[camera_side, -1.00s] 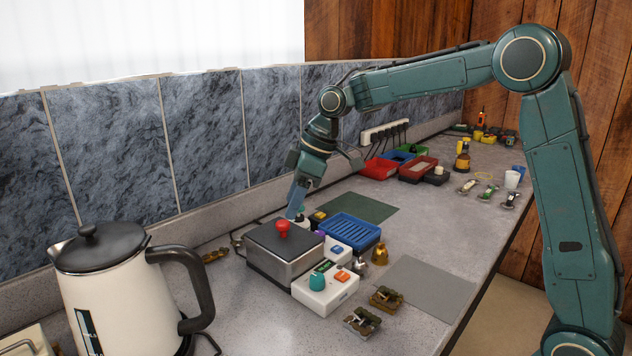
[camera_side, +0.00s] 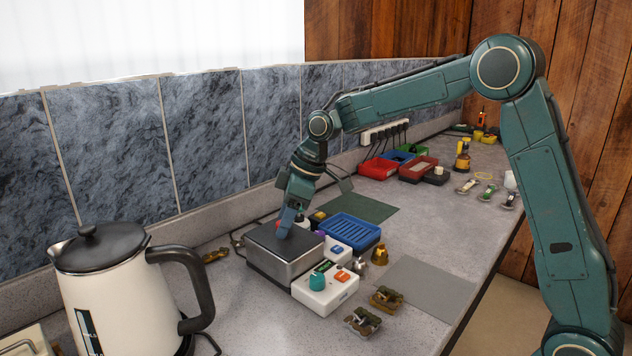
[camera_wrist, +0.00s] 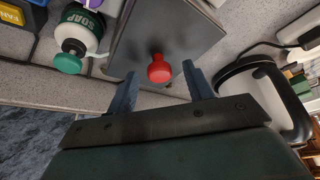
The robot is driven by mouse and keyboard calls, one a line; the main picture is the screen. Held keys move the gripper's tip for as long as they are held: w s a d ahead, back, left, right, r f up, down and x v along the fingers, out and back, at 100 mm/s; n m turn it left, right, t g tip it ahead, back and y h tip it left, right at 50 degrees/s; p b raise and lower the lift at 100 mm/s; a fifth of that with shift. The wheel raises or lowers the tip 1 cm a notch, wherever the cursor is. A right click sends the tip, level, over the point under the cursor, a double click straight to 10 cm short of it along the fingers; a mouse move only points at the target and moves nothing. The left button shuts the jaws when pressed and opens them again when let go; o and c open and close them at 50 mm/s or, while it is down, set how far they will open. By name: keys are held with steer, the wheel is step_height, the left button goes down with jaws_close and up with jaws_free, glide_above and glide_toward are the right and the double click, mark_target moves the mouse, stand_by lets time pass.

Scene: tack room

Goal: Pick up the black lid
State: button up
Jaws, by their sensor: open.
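The black lid (camera_side: 266,240) lies flat on a steel box (camera_side: 286,267) in the middle of the counter in the side view. In the wrist view the lid (camera_wrist: 191,29) is a dark plate with a red knob (camera_wrist: 158,69). In the wrist view my gripper (camera_wrist: 160,76) is open, one finger on each side of the knob, with gaps on both sides. I cannot tell exactly how high the fingertips are.
A cream kettle (camera_side: 130,300) with its own black top stands at the front left. A white control box (camera_side: 327,294) and a blue tray (camera_side: 349,232) are close to the steel box. A soap bottle (camera_wrist: 80,30) is beside the lid. A grey mat (camera_side: 428,288) lies bare.

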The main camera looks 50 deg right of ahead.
steer(key=c, duration=1.1)
steer(key=shift+r, duration=0.15)
steer(key=shift+r, duration=4.9)
